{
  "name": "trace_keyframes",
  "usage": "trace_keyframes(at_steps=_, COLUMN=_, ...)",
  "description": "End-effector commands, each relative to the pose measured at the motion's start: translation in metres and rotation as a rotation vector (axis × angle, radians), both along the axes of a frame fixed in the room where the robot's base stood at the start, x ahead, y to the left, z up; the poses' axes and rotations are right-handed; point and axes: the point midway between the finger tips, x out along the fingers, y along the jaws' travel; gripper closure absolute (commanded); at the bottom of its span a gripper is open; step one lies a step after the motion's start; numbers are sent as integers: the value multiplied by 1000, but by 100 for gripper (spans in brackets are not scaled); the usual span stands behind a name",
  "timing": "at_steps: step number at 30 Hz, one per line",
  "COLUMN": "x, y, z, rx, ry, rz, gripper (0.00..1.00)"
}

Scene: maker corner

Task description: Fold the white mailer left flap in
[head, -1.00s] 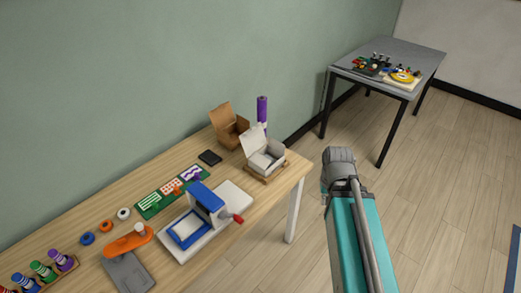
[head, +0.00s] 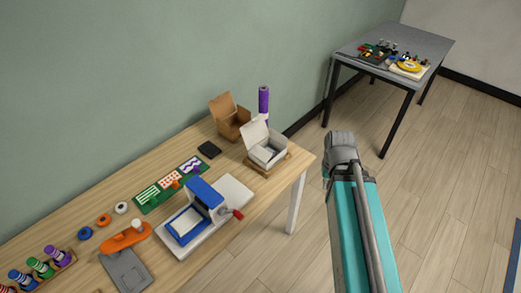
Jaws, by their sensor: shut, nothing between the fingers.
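The white mailer (head: 268,154) is a small open box on a wooden base (head: 278,166) near the right end of the wooden table. Its lid (head: 254,134) stands raised at the back left. Something pale lies inside it. The small side flaps are too small to tell apart clearly. My arm rises at the lower right, over the floor and to the right of the table, clear of the mailer. My gripper's fingers do not show.
An open brown box (head: 231,120) and a purple cylinder (head: 264,100) stand behind the mailer. A cluttered grey table (head: 420,42) stands at the back right.

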Motion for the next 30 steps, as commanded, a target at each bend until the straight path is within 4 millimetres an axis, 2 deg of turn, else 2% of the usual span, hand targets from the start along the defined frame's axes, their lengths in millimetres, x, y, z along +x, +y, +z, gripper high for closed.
trace_keyframes(at_steps=8, x=1, y=0, z=-1, rx=-3, ry=-1, rz=-2, gripper=100)
trace_keyframes(at_steps=14, x=10, y=4, z=-10, rx=-47, ry=-11, rz=-29, gripper=100)
trace_keyframes(at_steps=17, x=20, y=8, z=-18, rx=-98, ry=-26, rz=-63, gripper=100)
trace_keyframes(at_steps=23, x=49, y=29, z=-39, rx=-243, ry=-102, rz=-159, gripper=100)
trace_keyframes(at_steps=30, x=91, y=72, z=-56, rx=-417, ry=-286, rz=-289, gripper=100)
